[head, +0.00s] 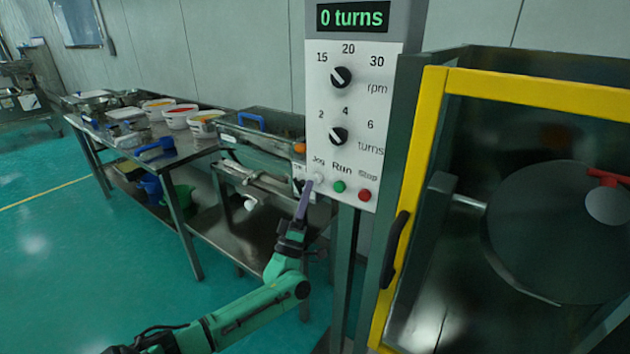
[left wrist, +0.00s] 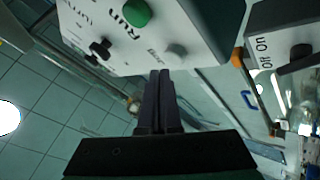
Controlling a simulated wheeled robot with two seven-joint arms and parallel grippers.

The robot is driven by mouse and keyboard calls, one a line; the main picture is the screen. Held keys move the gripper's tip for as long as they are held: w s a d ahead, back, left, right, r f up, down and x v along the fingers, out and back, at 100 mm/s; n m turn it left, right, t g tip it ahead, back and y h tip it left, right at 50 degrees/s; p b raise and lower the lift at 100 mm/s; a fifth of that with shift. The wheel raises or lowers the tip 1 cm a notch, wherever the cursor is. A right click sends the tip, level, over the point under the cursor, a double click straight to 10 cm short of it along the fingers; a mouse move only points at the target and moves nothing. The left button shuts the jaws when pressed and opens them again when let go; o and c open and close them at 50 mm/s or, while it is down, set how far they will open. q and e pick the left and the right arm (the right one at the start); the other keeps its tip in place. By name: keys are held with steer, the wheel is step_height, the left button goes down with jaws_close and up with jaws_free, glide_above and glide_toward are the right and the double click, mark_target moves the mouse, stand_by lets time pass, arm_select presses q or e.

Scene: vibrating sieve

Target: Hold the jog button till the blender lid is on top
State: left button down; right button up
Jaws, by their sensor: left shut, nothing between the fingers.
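The control box (head: 350,120) carries a display reading "0 turns", two black knobs and a row of buttons. The pale jog button (head: 318,178) is at the row's left; it also shows in the left wrist view (left wrist: 176,52). My left gripper (head: 307,184) is shut and empty, its fingertips close to the jog button. I cannot tell whether they touch it. Behind the yellow-framed guard is the dark, round blender drum (head: 530,235). A grey round lid (head: 610,207) with a red handle (head: 605,178) shows at its right side. My right gripper is not in view.
The green run button (head: 339,186) and red stop button (head: 365,195) sit right of the jog button. The yellow guard frame (head: 415,190) has a black handle (head: 394,250). A steel table (head: 185,150) with tubs stands at left. Open floor lies front left.

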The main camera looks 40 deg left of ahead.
arm_select(q)
steer(key=shift+w+b, duration=0.3)
steer(key=shift+w, duration=0.15)
